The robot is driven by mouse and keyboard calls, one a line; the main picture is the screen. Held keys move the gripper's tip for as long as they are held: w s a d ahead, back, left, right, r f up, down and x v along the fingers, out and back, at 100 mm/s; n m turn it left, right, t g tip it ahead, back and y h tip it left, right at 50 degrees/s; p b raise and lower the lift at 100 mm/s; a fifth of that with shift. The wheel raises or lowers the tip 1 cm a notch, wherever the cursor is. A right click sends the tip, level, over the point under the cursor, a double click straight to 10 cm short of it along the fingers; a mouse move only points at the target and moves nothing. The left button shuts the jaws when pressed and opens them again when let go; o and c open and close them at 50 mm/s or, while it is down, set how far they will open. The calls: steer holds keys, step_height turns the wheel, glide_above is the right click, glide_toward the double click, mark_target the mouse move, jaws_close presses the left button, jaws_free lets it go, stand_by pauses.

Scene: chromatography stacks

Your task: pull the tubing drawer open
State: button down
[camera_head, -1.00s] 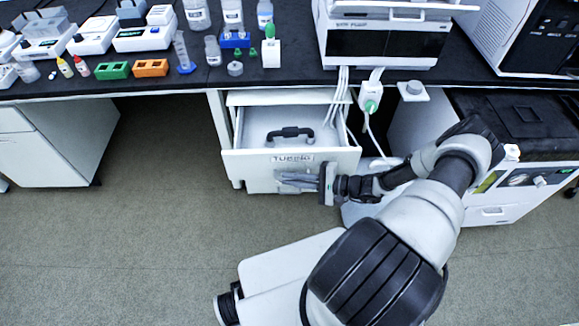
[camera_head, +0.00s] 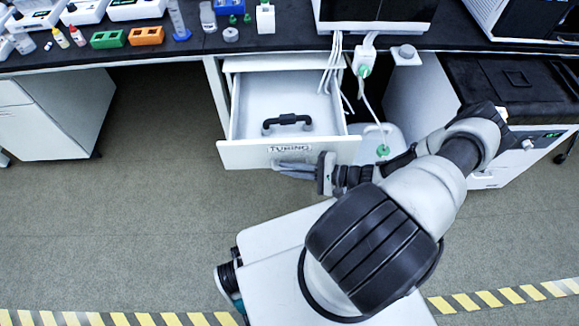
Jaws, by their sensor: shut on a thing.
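The tubing drawer (camera_head: 240,154) is pulled out of the white cabinet under the bench, its inside open to view. Its front bears a "TUBING" label (camera_head: 290,149). My gripper (camera_head: 290,171) is at the drawer front, just below the label, with its fingers pointing left. It is shut on the drawer's front pull, which the fingers largely hide. A black handle-shaped item (camera_head: 287,120) lies inside the drawer.
The black benchtop (camera_head: 285,48) above holds an orange rack (camera_head: 146,37), a green rack (camera_head: 107,39) and instruments. White cables (camera_head: 332,66) hang beside the drawer's right side. A cart-like unit (camera_head: 515,85) stands at right. The floor (camera_head: 130,220) at left is clear.

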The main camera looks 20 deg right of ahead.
steer(key=c, duration=2.2)
jaws_free()
steer(key=shift+o, duration=0.2)
steer(key=v, duration=1.7)
steer(key=shift+d, duration=0.3)
steer(key=shift+s, duration=0.1)
